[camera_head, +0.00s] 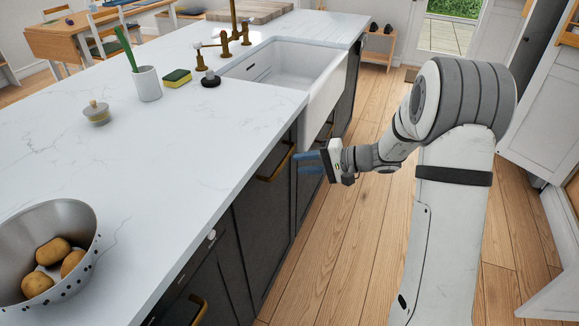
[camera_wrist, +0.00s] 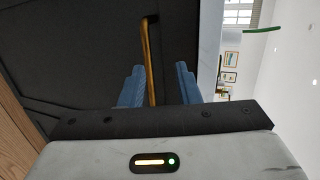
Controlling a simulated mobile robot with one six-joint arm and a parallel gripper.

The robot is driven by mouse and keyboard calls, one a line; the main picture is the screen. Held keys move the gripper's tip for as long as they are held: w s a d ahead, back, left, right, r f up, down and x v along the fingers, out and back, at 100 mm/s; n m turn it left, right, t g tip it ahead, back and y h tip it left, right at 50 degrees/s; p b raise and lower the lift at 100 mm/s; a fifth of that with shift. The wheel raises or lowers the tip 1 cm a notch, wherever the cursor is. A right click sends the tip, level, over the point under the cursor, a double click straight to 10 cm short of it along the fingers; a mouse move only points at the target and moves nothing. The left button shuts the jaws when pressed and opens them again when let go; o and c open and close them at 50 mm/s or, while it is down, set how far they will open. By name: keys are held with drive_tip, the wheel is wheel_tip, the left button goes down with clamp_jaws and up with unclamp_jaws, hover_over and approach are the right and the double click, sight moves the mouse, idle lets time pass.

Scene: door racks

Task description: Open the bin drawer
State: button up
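The bin drawer seems to be the dark cabinet front (camera_head: 262,222) below the worktop. It is closed, with a brass bar handle (camera_head: 276,165) near its top. My gripper (camera_head: 297,162) is just right of this handle in the head view, blue fingers pointing at the cabinet. In the wrist view my gripper (camera_wrist: 160,82) is open, with a gap between its fingers. The brass handle (camera_wrist: 151,55) lines up with this gap, closer to the left finger. I see no finger contact with it. The handle's lower end is hidden by the gripper body.
The white worktop (camera_head: 150,190) overhangs the cabinets, with its edge close to my gripper. A white sink (camera_head: 290,72) is beyond. A colander (camera_head: 75,225) of potatoes stands at the near left. Another brass handle (camera_head: 200,310) is nearer. The wooden floor (camera_head: 335,245) is clear.

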drive_tip(key=m+t, duration=0.1)
drive_tip(key=t, duration=0.1)
approach(285, 159)
drive_tip(key=a+f, duration=0.2)
drive_tip(key=shift+y, duration=0.4)
drive_tip(key=x, duration=0.5)
drive_tip(key=w+x, duration=0.1)
drive_tip(key=x, duration=0.2)
drive_tip(key=shift+d+r, duration=0.15)
drive_tip(key=shift+s, duration=0.1)
clamp_jaws()
